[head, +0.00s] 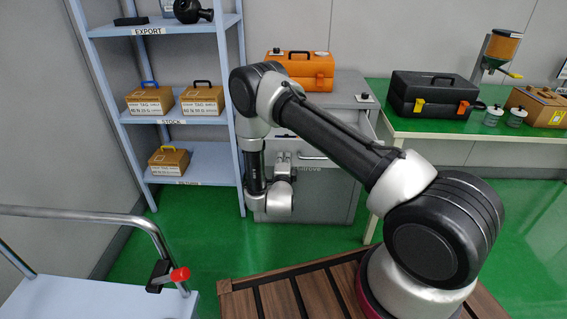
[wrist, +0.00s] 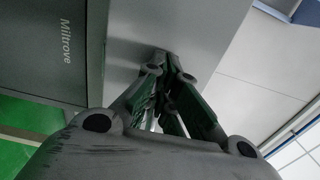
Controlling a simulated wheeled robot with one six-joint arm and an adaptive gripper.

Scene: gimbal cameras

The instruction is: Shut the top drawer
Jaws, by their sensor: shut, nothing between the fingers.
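The grey drawer cabinet (head: 345,203) stands against the back wall in the head view. Its top drawer (head: 325,148), with a bar handle (head: 314,157), appears pulled out toward me; my arm hides its left part. My gripper (head: 283,157) is at the drawer's front, left of the handle. In the wrist view my gripper (wrist: 164,68) is shut and empty, its fingertips close to a plain grey panel (wrist: 190,30). I cannot tell whether they touch it. The front bearing the Miltrove lettering (wrist: 66,40) lies to the left there.
An orange toolbox (head: 310,70) sits on the cabinet. A blue shelf rack (head: 180,118) with boxes stands left of it. A green table (head: 450,124) with a black toolbox (head: 432,93) is at right. A trolley (head: 90,300) is at lower left. Green floor (head: 195,225) is open between.

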